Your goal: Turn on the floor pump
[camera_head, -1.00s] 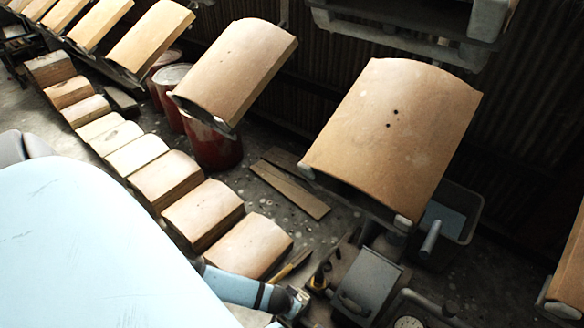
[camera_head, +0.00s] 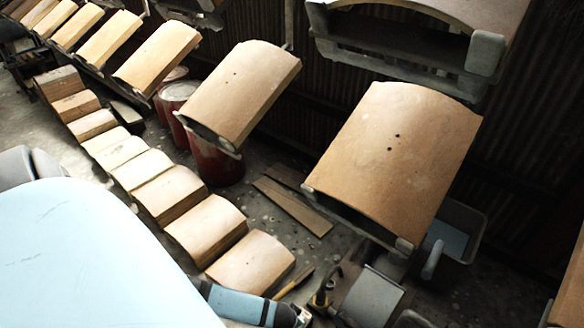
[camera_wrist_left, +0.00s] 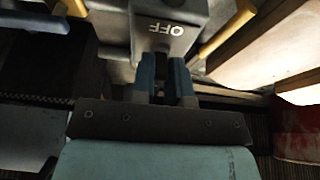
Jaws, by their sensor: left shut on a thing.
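A grey box marked OFF (camera_wrist_left: 168,28) shows upside down at the top of the left wrist view, and I take it as part of the floor pump. My left gripper (camera_wrist_left: 165,68) has its two blue fingers at the near face of this box, closed on a dark part (camera_wrist_left: 163,66) below the lettering. The fingers hide most of that part. My right gripper is not in view.
Wooden blocks (camera_head: 205,228) stand in a row on the floor. Curved tan boards (camera_head: 400,150) hang from the conveyor above. Red drums (camera_head: 215,160), loose planks (camera_head: 292,205) and a grey bin (camera_head: 462,222) are nearby. A yellow bar (camera_wrist_left: 228,30) lies beside the OFF box.

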